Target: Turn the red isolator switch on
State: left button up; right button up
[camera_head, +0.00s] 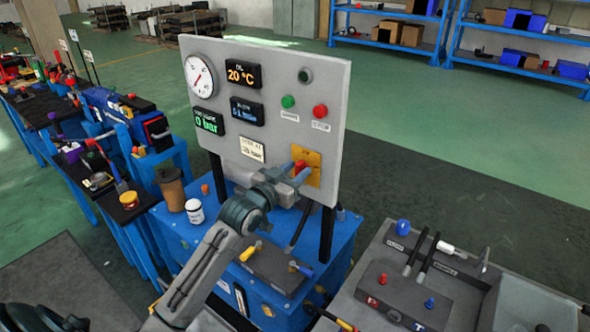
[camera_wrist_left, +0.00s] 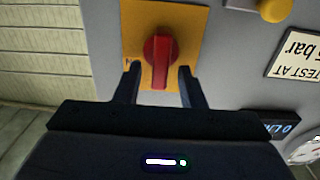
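The red isolator switch (camera_head: 299,167) sits on a yellow plate (camera_head: 312,160) at the lower right of the grey upright panel (camera_head: 325,95). My left gripper (camera_head: 297,177) is in front of it at the panel. In the left wrist view, the red switch (camera_wrist_left: 158,57) shows a round base with a handle bar along the picture's vertical. The two fingers of my left gripper (camera_wrist_left: 160,80) are open, one on each side of the handle's end, with gaps on both sides. My right gripper does not show in either view.
The panel carries a round gauge (camera_head: 200,76), digital displays, a green button (camera_head: 288,101) and a red button (camera_head: 320,111). It stands on a blue cabinet (camera_head: 325,262) with a white jar (camera_head: 194,210) and small levers. A grey control box (camera_head: 405,290) stands at right.

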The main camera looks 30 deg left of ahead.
pick_arm(q)
jog(key=shift+c, duration=0.3)
grip_shut()
